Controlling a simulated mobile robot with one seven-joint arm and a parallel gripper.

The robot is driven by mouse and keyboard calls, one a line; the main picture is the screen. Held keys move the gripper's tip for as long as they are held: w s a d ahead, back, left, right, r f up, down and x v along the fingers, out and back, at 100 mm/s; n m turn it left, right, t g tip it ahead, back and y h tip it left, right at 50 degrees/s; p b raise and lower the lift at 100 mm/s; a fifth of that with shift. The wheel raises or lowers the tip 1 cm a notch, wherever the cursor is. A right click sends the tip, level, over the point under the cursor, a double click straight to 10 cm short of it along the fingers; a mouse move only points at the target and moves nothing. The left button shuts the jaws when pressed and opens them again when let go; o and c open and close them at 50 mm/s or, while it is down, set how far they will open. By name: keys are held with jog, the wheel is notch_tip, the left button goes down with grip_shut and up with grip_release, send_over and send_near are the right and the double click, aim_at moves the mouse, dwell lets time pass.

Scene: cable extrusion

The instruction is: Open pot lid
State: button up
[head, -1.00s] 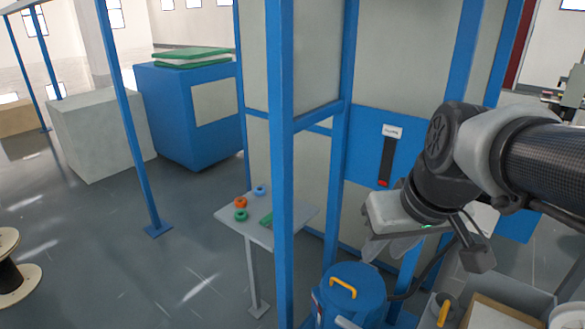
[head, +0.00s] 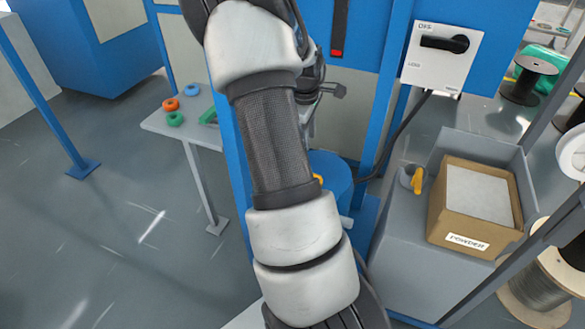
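The blue pot with its blue lid (head: 334,172) stands low in the middle of the head view, behind my arm. Only the right part of the lid shows, with a small bit of its yellow handle (head: 318,179) at the arm's edge. I cannot tell from this view whether the lid is seated.
A cardboard box labelled powder (head: 475,205) sits in a grey bin at right, beside a yellow-handled scoop (head: 416,180). A switch panel (head: 441,56) is above. A small table (head: 185,130) with coloured rings stands left. Blue posts flank the pot. Wire spools stand far right.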

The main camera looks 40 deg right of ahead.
jog(key=d+f+b, duration=0.1)
jog(key=f, duration=0.4)
jog(key=w+d+f+b, duration=0.1)
jog(key=f, duration=0.5)
jog(key=d+f+b, duration=0.1)
jog(key=f, duration=0.4)
jog(key=shift+w+f+b, duration=0.2)
jog(key=shift+b, duration=0.15)
grip_shut()
